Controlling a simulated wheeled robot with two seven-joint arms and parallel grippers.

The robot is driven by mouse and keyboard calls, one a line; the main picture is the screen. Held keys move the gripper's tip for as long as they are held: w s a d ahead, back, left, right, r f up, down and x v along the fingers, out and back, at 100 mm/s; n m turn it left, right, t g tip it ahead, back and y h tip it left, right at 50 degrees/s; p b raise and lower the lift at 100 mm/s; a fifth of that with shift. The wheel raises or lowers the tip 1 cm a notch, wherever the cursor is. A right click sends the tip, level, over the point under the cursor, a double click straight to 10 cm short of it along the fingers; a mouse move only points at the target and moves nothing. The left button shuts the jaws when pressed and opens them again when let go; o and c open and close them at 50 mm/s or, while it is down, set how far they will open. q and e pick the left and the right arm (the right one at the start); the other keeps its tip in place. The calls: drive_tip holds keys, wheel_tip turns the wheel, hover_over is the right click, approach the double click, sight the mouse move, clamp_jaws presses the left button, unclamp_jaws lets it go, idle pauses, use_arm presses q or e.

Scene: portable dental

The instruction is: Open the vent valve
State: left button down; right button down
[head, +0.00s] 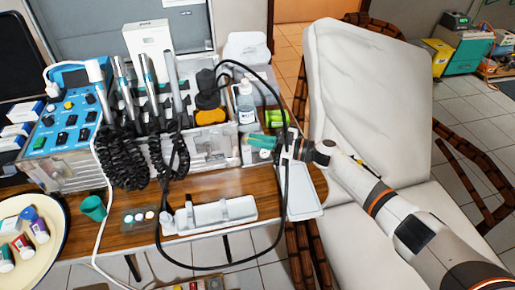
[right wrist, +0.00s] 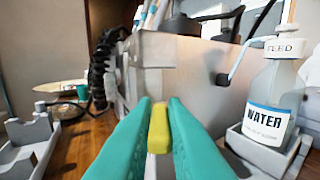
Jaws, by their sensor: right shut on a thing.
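My right gripper (head: 262,143) reaches in from the right in the head view, against the right end of the dental unit (head: 62,175). In the right wrist view its teal fingers (right wrist: 159,128) are shut on a small yellow handle, which looks like the vent valve's lever. The handle stands upright between the fingertips, in front of the unit's metal side wall (right wrist: 200,75). Its base and mount are hidden by the fingers. In the head view the handle is hidden behind the gripper. My left gripper is not in view.
A water bottle (head: 246,104) stands in a holder just right of the unit. A black hose loops past my right wrist. A white tray (head: 218,213), a teal cup (head: 93,208) and a round plate (head: 58,258) are on the wooden table. A white dental chair (head: 370,90) stands at right.

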drive_tip(key=shift+w+d+n+g+y+b, duration=0.1)
drive_tip(key=shift+w+n+g+y+b, duration=0.15)
drive_tip(key=shift+n+g+b, duration=0.5)
drive_tip(key=c, duration=1.5)
unclamp_jaws()
drive_tip(key=shift+o, duration=0.2)
drive_tip(key=v, duration=1.2)
drive_tip(key=shift+w+b, duration=0.1)
drive_tip(key=shift+b, duration=0.25)
